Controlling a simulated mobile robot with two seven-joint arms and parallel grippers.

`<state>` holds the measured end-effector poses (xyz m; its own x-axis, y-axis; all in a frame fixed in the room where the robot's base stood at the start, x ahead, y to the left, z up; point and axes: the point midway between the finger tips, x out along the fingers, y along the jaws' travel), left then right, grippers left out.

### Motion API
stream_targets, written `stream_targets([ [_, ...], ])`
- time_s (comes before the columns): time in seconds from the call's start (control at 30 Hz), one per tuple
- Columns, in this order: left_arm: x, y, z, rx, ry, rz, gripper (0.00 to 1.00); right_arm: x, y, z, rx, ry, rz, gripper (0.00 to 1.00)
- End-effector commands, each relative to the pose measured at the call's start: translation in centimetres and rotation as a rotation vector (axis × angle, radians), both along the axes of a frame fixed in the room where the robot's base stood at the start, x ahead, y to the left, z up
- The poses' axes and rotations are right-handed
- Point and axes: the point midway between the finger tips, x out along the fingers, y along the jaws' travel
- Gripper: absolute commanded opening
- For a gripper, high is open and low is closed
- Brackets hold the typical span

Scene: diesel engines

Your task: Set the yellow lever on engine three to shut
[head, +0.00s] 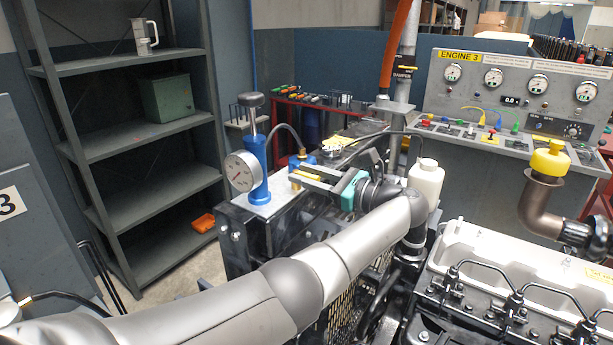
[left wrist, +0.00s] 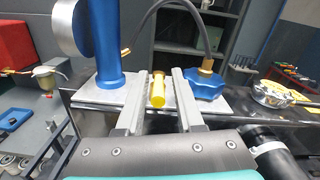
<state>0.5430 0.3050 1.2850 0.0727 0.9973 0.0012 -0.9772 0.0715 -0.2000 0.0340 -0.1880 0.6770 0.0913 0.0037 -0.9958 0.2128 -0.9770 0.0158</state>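The yellow lever (left wrist: 158,92) sits on a pale plate between a blue pump body (left wrist: 104,45) and a blue star-shaped knob (left wrist: 205,85). In the left wrist view it points towards my camera. My left gripper (left wrist: 159,80) is open, with one finger on each side of the lever and a small gap on both sides. In the head view my left gripper (head: 302,174) reaches in from the right of the pump (head: 257,165) and partly hides the lever. The label "ENGINE 3" (head: 460,57) is on the panel behind. My right gripper is not in view.
A round gauge (head: 241,171) stands on the pump's left. A thin hose arches over the lever area. A white bottle (head: 426,180) stands close to my left wrist. Grey shelves (head: 130,145) are at the left, and an engine top (head: 520,262) is at the right.

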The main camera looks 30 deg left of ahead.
Motion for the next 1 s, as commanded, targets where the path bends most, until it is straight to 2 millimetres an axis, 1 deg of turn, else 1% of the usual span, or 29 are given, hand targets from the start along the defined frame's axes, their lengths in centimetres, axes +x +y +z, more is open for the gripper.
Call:
stream_targets([
  [0.03,0.0,0.0,-0.1,0.000,0.002,0.001,0.43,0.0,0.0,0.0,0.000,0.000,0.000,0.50],
  [0.07,0.0,0.0,-0.1,0.000,0.002,0.001,0.46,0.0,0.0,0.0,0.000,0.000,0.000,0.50],
  [0.1,0.0,0.0,-0.1,0.000,0.003,0.001,0.47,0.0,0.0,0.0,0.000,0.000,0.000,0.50],
  [0.33,-0.1,-0.1,-0.2,-0.001,0.004,0.002,0.47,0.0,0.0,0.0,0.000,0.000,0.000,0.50],
  [0.47,-0.1,-1.1,-0.3,-0.002,0.004,0.000,0.47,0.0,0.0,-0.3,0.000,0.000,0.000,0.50],
  [0.57,-0.2,-2.8,-0.3,-0.001,0.004,-0.002,0.47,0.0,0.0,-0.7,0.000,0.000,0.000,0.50],
  [0.8,-0.6,-8.7,-0.4,-0.001,0.003,-0.002,0.47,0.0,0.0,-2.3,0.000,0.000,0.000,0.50],
  [0.9,-0.8,-10.9,-0.3,0.000,0.004,-0.002,0.47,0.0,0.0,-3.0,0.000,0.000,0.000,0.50],
  [1.0,-0.9,-12.3,-0.3,-0.003,0.004,0.000,0.47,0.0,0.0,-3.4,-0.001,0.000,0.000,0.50],
])
